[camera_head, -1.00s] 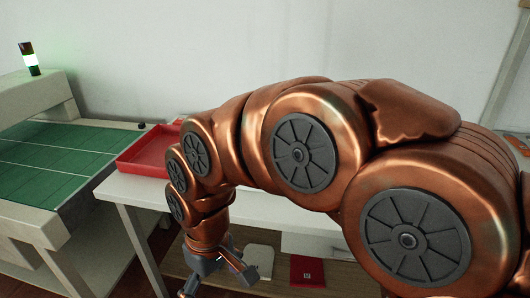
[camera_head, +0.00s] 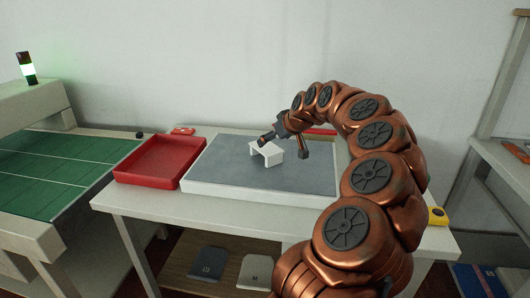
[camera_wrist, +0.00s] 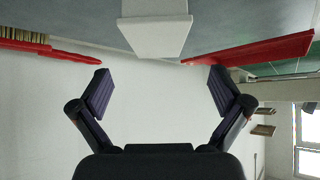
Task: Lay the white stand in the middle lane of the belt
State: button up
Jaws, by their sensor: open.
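The white stand (camera_head: 268,147) stands upright on the grey-floored white tray (camera_head: 215,188) on the table. My gripper (camera_head: 284,146) is open at the stand, one finger by its top at the back left and the other by its right side. I cannot tell from this view whether they touch it. In the wrist view, the stand (camera_wrist: 155,35) is at the top centre, beyond the open, empty fingers (camera_wrist: 160,88). The green belt (camera_head: 50,168) runs at the left, its lanes split by pale lines. The visible part of its middle lane is bare.
An empty red tray (camera_head: 160,180) stands between the belt and the grey-floored tray. A small red item (camera_head: 182,131) lies behind it, and a small black one (camera_head: 140,134) is by the belt's far edge. A yellow item (camera_head: 438,215) sits at the table's right. A signal tower (camera_head: 27,68) glows green.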

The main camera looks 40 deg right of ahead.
aim_at(267, 147)
jog(key=shift+w+d+f, duration=0.15)
jog(key=shift+d+f, duration=0.05)
jog(key=shift+d, duration=0.05)
jog(key=shift+p+x, duration=0.55)
jog(key=shift+x, duration=3.05)
jog(key=shift+f, duration=0.1)
jog(key=c, duration=1.4)
jog(key=shift+o, duration=0.2)
jog(key=shift+r, duration=1.8)
jog(key=s+a+b, duration=0.1)
jog(key=s+a, duration=0.2)
jog(key=s, duration=0.1)
jog(key=s+a+r+b, duration=0.1)
jog(key=s+a, duration=0.2)
jog(key=s, duration=0.1)
jog(key=s+a, duration=0.3)
jog(key=s, duration=0.2)
jog(key=shift+a+r+b, duration=0.2)
jog(key=shift+a+b, duration=0.2)
